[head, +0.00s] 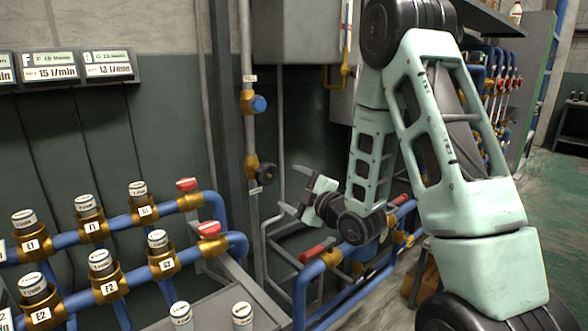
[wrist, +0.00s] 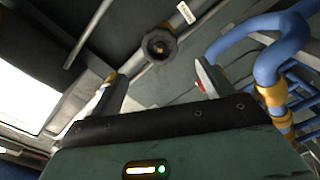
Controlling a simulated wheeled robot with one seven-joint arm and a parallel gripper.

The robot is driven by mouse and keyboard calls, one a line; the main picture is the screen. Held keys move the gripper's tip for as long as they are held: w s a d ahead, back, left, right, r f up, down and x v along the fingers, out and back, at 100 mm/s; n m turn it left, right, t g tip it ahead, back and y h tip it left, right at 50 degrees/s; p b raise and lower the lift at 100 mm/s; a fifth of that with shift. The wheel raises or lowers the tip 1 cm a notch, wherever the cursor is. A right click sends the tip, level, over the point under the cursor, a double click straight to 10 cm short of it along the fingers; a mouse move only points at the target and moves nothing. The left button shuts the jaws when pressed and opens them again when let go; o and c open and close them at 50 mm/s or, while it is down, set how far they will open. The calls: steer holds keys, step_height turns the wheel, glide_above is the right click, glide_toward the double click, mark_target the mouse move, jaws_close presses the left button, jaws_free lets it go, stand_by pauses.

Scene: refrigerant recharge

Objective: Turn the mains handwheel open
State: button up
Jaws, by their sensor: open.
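A black handwheel (head: 266,173) sits on a brass valve on the vertical grey pipe, with a small white label below it. I cannot read that label, so I cannot confirm that this is the mains wheel. A blue knob (head: 259,104) is on another brass valve higher up the same pipe. My gripper (head: 292,190) is open and empty, its fingers pointing left near the black wheel. In the wrist view the black handwheel (wrist: 159,46) shows beyond and between the two spread fingers, apart from them. The open gripper (wrist: 160,85) also shows there.
Blue pipes (head: 180,215) with brass fittings and red-handled valves (head: 209,229) run at lower left. Another red lever (head: 317,250) is just below my gripper. A grey upright post (head: 228,100) stands left of the pipe. Flow displays (head: 108,66) hang at upper left.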

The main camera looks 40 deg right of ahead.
mark_target(269, 176)
steer(key=shift+w+a+p, duration=0.15)
steer(key=shift+w+p, duration=1.95)
steer(key=shift+w, duration=2.55)
steer(key=shift+c, duration=0.3)
steer(key=c, duration=0.9)
steer(key=shift+f+n+b, duration=0.2)
steer(key=shift+n+b, duration=0.3)
steer(key=shift+b, duration=0.4)
steer(key=n+b, duration=0.3)
steer(key=shift+s, duration=0.1)
steer(key=shift+n, duration=0.3)
steer(key=shift+r, duration=0.1)
steer(key=shift+b, duration=0.3)
